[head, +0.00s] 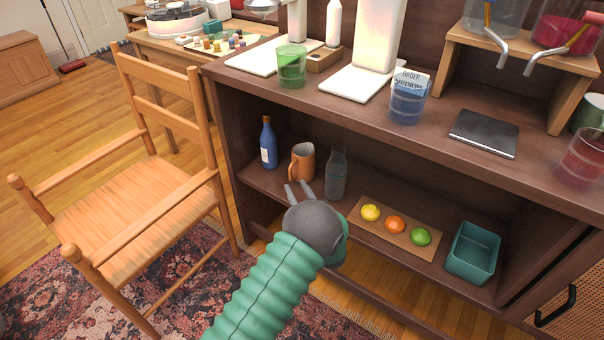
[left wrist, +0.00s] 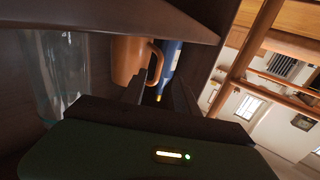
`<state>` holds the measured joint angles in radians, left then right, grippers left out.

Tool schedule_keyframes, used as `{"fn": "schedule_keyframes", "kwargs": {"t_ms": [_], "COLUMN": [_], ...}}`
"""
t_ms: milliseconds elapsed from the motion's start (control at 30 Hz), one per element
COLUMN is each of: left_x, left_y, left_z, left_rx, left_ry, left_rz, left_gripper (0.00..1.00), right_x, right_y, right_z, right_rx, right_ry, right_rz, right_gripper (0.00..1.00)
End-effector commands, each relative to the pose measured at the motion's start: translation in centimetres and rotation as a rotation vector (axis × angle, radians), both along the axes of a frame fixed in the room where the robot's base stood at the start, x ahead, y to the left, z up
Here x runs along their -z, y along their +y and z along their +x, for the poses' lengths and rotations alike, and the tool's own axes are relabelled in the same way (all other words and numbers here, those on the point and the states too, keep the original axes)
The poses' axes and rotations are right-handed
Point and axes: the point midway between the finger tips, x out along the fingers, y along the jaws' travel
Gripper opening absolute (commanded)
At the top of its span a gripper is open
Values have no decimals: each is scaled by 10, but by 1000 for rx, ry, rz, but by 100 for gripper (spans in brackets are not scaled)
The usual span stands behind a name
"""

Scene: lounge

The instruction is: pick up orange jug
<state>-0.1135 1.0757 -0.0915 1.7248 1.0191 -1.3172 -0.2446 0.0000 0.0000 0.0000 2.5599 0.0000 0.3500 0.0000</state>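The orange jug (head: 301,165) stands upright on the lower shelf of the dark wooden counter, between a blue bottle and a clear bottle. In the left wrist view the jug (left wrist: 127,62) shows sideways, its handle toward the blue bottle. My left gripper (head: 298,188) is in front of the shelf, just nearer to me than the jug. Its two fingers are apart and nothing is between them. In the left wrist view the fingers (left wrist: 160,94) point toward the jug's handle side, and no contact is visible. My right gripper is not in view.
The blue bottle (head: 268,143) and clear bottle (head: 335,175) flank the jug closely. A board (head: 384,238) with fruit and a teal bin (head: 473,254) are further right. The counter top (head: 440,120) overhangs the shelf. A wooden chair (head: 140,195) stands left.

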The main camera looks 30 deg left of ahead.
Motion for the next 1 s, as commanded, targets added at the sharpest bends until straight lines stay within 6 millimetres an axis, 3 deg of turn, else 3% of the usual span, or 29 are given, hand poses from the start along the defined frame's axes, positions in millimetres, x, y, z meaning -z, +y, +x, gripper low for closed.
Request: {"fn": "schedule_keyframes", "kwargs": {"t_ms": [133, 267, 467, 767, 1000], "left_x": [8, 2, -1, -1, 0], "left_y": [21, 34, 36, 35, 35], "left_z": [19, 30, 31, 31, 31], "left_rx": [-3, -1, 1, 1, 1], "left_ry": [-5, -1, 0, 0, 0], "left_rz": [1, 0, 0, 0, 0], "left_gripper": [37, 37, 37, 1, 0], "right_x": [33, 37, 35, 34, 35], "right_y": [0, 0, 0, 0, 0], "right_z": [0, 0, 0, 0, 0], "right_rx": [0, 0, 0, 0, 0], "right_ry": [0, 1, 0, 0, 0], "right_rz": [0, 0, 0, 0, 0], "right_gripper": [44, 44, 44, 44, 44]}}
